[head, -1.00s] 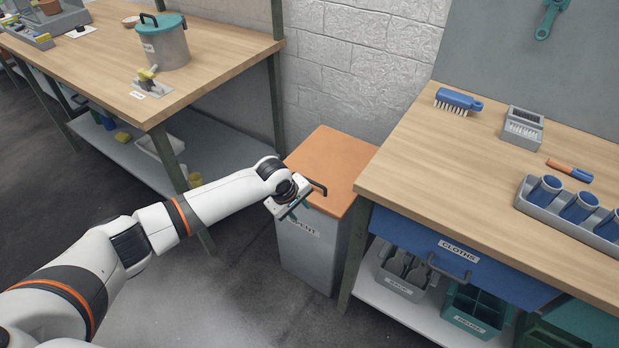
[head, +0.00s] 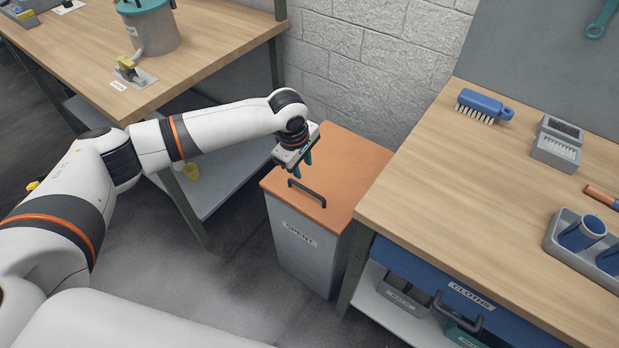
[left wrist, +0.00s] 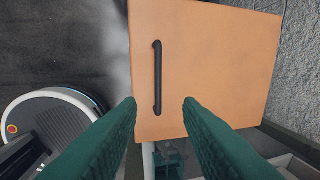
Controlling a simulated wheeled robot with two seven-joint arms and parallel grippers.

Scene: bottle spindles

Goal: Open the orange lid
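The orange lid (head: 345,165) lies flat and closed on a grey bin (head: 305,245) with a label on its front. A black bar handle (head: 307,193) stands on the lid near its front edge. My left gripper (head: 303,168) hangs above the lid with its fingers pointing down, just beyond the handle in the head view. In the left wrist view, the green fingers (left wrist: 161,103) are apart with nothing between them. The handle (left wrist: 157,78) and the orange lid (left wrist: 215,65) show beyond the fingertips. My right gripper is out of view.
A wooden workbench (head: 430,190) stands close to the bin's right side, with a blue brush (head: 485,105) on it. Another bench (head: 210,50) stands to the left, carrying a lidded grey pot (head: 150,30). A block wall (head: 350,70) is behind. The floor before the bin is clear.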

